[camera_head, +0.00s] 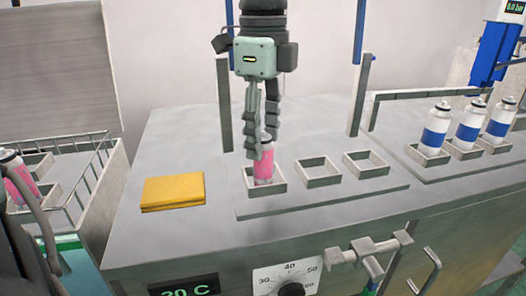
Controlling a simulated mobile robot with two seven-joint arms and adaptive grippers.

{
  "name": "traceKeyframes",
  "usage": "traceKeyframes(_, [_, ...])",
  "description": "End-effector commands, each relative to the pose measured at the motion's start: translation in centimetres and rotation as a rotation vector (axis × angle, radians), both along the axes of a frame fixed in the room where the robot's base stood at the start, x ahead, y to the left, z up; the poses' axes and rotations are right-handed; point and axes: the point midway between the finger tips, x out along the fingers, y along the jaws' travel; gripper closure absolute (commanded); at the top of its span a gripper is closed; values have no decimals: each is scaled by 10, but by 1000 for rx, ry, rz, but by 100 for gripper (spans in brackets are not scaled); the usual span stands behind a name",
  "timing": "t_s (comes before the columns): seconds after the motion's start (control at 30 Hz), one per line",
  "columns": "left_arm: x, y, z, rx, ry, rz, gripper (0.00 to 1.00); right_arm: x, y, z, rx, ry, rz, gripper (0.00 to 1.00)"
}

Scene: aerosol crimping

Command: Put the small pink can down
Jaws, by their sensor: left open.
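The small pink can (263,168) stands upright in the leftmost of three square holders (265,190) on a raised plate on the steel bench. My left gripper (262,150) comes down from above, with its fingers at the can's upper part. The fingers are open, one beside the can's left side and the other behind or beside its top. Whether they still touch the can I cannot tell. The fingers hide part of the can's top. My right gripper is not in view.
Two empty square holders (318,172) stand to the right. A folded yellow cloth (173,191) lies left. Three blue-and-white cans (435,130) stand in holders at right. A wire basket (75,165) with another pink can (18,178) is at far left. Upright posts stand behind.

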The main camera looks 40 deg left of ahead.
Motion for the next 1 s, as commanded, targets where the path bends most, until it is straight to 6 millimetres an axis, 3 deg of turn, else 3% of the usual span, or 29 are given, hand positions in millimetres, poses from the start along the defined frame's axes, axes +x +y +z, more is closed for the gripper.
traceKeyframes(0.2, [1,0,49,2,-5,2,50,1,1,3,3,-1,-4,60])
traceKeyframes(0.4, [0,0,75,0,-2,1,50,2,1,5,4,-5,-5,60])
traceKeyframes(1.0, [0,0,81,0,0,0,50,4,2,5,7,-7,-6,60])
